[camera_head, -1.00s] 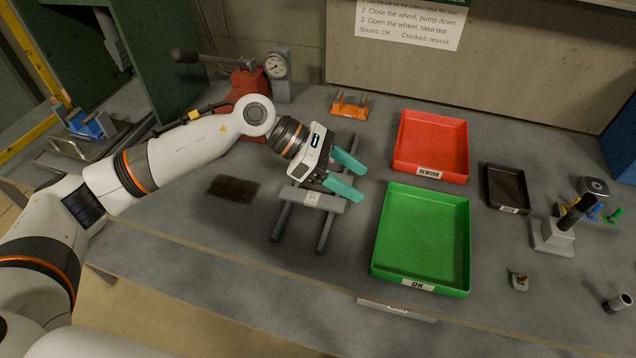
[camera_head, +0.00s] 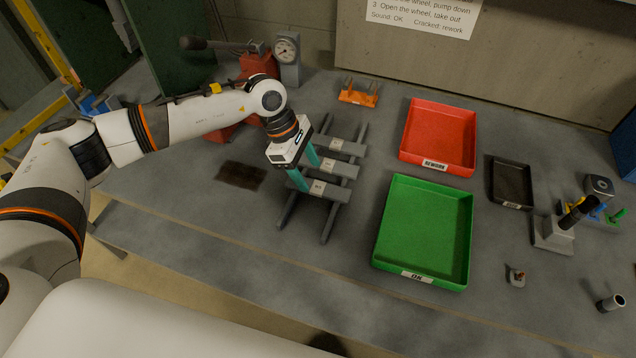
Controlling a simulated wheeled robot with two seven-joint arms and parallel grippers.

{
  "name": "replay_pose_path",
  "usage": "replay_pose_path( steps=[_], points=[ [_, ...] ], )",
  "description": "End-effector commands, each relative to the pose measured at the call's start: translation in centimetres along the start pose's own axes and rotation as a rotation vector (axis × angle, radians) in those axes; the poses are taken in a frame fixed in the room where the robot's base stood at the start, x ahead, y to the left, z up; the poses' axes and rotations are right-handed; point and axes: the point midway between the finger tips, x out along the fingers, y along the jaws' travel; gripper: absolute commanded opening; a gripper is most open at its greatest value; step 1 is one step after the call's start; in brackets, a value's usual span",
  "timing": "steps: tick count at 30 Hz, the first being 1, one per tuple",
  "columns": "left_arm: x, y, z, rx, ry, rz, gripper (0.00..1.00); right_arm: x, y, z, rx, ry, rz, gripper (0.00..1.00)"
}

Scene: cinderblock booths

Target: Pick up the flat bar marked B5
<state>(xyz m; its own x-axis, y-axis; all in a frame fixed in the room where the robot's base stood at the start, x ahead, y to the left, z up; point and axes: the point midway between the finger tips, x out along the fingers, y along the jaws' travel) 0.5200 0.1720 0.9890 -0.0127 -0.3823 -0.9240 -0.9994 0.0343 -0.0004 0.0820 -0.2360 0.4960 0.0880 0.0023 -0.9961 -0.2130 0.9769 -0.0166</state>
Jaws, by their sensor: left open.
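Three grey flat bars lie across a rack of two dark rails: a rear bar (camera_head: 345,147), a middle bar (camera_head: 338,169) and a front bar (camera_head: 328,191). Each bears a small pale label, too small to read, so I cannot tell which is B5. My left gripper (camera_head: 308,175) is open and points down at the left ends of the bars, its teal fingers near the middle and front bars. Its white body hides part of those ends. I cannot tell if the fingers touch a bar. My right gripper is not in view.
A green OK tray (camera_head: 381,235) and a red REWORK tray (camera_head: 404,135) stand right of the rack (camera_head: 329,222). An orange holder (camera_head: 358,97) is behind, and a red device with a gauge (camera_head: 287,48) back left. A dark tray (camera_head: 494,180) is farther right.

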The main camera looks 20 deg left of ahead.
Motion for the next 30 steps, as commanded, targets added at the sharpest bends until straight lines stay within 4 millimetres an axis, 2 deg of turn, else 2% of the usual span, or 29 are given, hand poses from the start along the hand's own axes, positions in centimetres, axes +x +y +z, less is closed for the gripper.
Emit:
replay_pose_path(
  steps=[1, 3, 7, 15, 17, 26, 27, 30],
  points=[
    [0.4, 0.1, -0.4, -0.001, 0.0, 0.005, 0.6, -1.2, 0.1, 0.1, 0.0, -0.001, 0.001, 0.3],
    [1.6, 0.0, -0.5, -0.001, 0.0, 0.005, 0.6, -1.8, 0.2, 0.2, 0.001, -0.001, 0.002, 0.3],
    [3.2, -0.1, -0.3, 0.0, 0.0, 0.001, 0.6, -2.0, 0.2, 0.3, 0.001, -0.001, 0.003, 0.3],
    [3.8, -0.1, -0.2, 0.0, 0.0, 0.0, 0.6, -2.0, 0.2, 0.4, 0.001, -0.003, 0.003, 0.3],
    [3.8, -0.1, -0.2, 0.0, 0.0, 0.0, 0.52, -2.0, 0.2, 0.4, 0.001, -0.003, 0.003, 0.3],
    [3.7, -0.1, -0.2, -0.001, 0.0, 0.0, 0.03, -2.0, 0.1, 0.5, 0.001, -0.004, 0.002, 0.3],
    [3.7, -0.1, -0.2, -0.001, 0.0, 0.0, 0.0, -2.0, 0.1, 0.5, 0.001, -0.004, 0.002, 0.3],
    [3.6, -0.1, -0.3, 0.0, 0.002, -0.002, 0.0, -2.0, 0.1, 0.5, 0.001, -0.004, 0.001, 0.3]
  ],
)
